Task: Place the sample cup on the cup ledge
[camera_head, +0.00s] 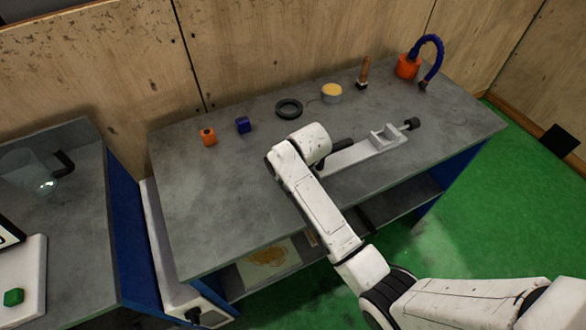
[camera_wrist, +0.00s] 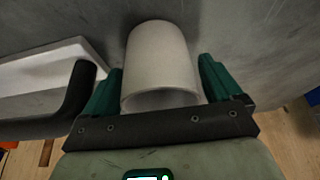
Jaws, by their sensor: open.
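A pale grey-white cup, which looks like the sample cup (camera_wrist: 160,58), shows in the wrist view between the two green fingers of my gripper (camera_wrist: 160,85). The fingers are open, with a narrow gap on each side of the cup. The cup's open rim faces my gripper and its far end is near the grey surface. In the head view my arm hides the cup and the gripper. A white fixture (camera_head: 362,155) lies on the bench just right of my wrist, and its slab also shows in the wrist view (camera_wrist: 35,75). I cannot tell which part is the cup ledge.
A black handle (camera_wrist: 72,95) stands close to the left finger. On the grey bench (camera_head: 205,215) are an orange block (camera_head: 208,137), a blue block (camera_head: 243,125), a black ring (camera_head: 289,109), a yellow-topped tin (camera_head: 331,93), a brush (camera_head: 363,72) and an orange hose base (camera_head: 407,66).

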